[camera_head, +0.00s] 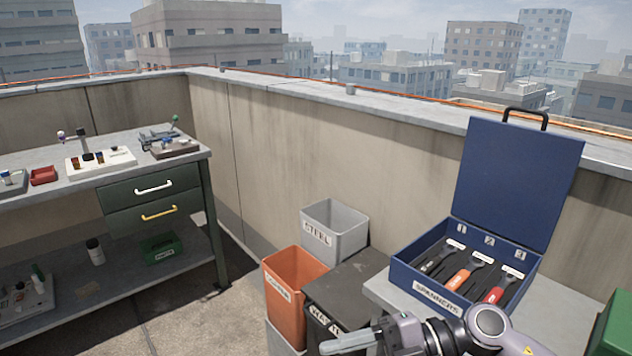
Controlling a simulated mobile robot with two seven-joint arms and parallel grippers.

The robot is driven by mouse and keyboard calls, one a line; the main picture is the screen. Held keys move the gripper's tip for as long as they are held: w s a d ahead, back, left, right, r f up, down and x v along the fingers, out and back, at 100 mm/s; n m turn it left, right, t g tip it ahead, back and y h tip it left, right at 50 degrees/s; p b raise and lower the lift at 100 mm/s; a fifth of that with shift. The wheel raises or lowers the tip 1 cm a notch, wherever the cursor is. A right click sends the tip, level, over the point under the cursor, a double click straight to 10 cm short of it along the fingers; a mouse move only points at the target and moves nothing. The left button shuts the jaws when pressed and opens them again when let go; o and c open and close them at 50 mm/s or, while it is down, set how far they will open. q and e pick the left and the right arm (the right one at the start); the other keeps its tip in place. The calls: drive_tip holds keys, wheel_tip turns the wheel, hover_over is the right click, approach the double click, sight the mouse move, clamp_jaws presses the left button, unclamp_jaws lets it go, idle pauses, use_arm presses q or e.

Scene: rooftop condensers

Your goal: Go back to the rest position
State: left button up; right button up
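My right gripper (345,342) shows at the bottom edge, its arm (480,332) coming in from the lower right. It points left, in front of the dark lidded bin. The fingers are seen edge-on and partly cut off by the frame, so I cannot tell whether they are apart; no held thing shows. My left gripper is not in view.
An open blue spanner case (519,185) stands on a grey table (565,310) just behind my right arm. An orange bin (293,290), a grey STEEL bin (335,228) and a dark bin (340,290) stand left of it. A workbench (150,190) is at left, with bare floor before it.

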drive_tip(key=w+d+f+m+t+h+p, duration=0.1)
drive_tip(key=w+d+f+m+t+h, duration=0.2)
drive_tip(key=m+t, duration=0.7)
drive_tip(key=d+f+m+t+h+p, duration=0.1)
drive_tip(key=d+f+m+t+h, duration=0.15)
drive_tip(key=d+m+t, duration=0.5)
drive_tip(key=s+d+f+m+g+h, duration=0.2)
drive_tip(key=s+f+m+h, duration=0.2)
drive_tip(key=f, duration=0.4)
drive_tip(key=s+d+f+m+g+h, duration=0.3)
drive_tip(key=s+f+m, duration=0.3)
drive_tip(key=s+f, duration=0.2)
drive_tip(key=shift+s+d+f+h+p, duration=0.15)
drive_tip(key=shift+s+d+h+p, duration=0.25)
drive_tip(key=shift+s, duration=0.2)
drive_tip(key=shift+g, duration=0.25)
